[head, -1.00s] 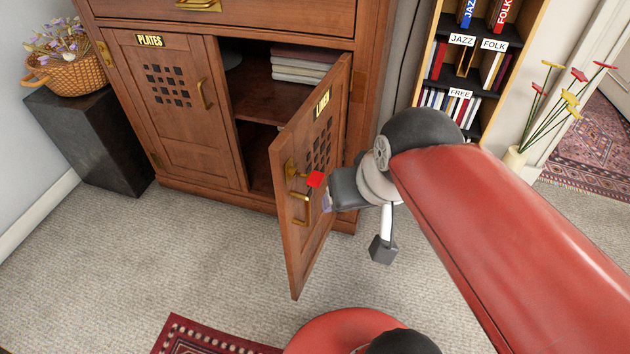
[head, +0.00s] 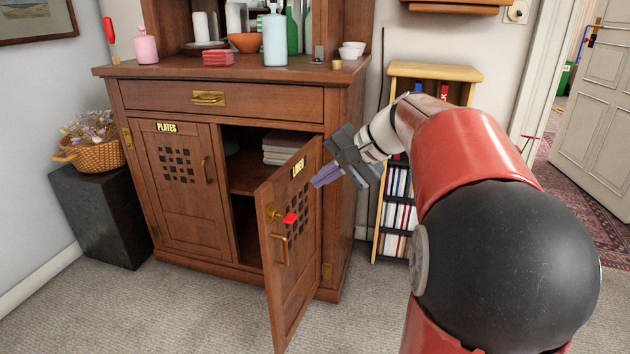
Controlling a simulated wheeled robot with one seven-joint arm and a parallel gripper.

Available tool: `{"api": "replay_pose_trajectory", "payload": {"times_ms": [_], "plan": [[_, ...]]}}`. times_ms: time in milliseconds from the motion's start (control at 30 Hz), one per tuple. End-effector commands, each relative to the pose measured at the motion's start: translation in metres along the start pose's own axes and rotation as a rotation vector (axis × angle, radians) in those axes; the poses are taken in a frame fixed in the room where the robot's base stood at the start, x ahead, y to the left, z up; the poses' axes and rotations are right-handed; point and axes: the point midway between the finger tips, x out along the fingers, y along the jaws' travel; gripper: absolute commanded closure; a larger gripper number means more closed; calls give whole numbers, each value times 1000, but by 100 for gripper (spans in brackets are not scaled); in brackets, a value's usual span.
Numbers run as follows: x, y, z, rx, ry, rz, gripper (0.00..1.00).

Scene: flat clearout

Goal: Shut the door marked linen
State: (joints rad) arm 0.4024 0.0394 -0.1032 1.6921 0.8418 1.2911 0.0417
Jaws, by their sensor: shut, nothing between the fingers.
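The door marked linen (head: 302,225) stands ajar, swung well out from the wooden cabinet (head: 215,282). Its label (head: 298,167) is at the top, with a brass handle (head: 281,249) and a red-tagged brass fitting (head: 289,218) on its outer face. Folded cloths (head: 285,147) lie on the shelf behind it. My gripper (head: 316,183) is shut and empty, in front of the door's upper outer face near its hinge side. I cannot tell whether its fingertips touch the door.
The door marked plates (head: 185,190) is closed. A dark block (head: 98,215) with a flower basket (head: 92,153) stands left of the cabinet. A bookcase (head: 437,72) stands to the right, partly behind my arm. Bottles and bowls stand on the cabinet top. Carpet in front is clear.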

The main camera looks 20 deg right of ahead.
Motion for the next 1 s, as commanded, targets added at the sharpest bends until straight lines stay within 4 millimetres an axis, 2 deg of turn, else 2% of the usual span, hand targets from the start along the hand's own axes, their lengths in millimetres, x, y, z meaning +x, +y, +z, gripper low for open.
{"api": "replay_pose_trajectory", "payload": {"times_ms": [100,333,400,633,1000], "plan": [[28,1,1,0,-4,2,100],[76,1,1,-1,-3,2,100],[83,-10,1,-5,-2,1,100],[100,-25,1,-3,0,2,100],[102,-27,1,-2,1,2,100]]}}
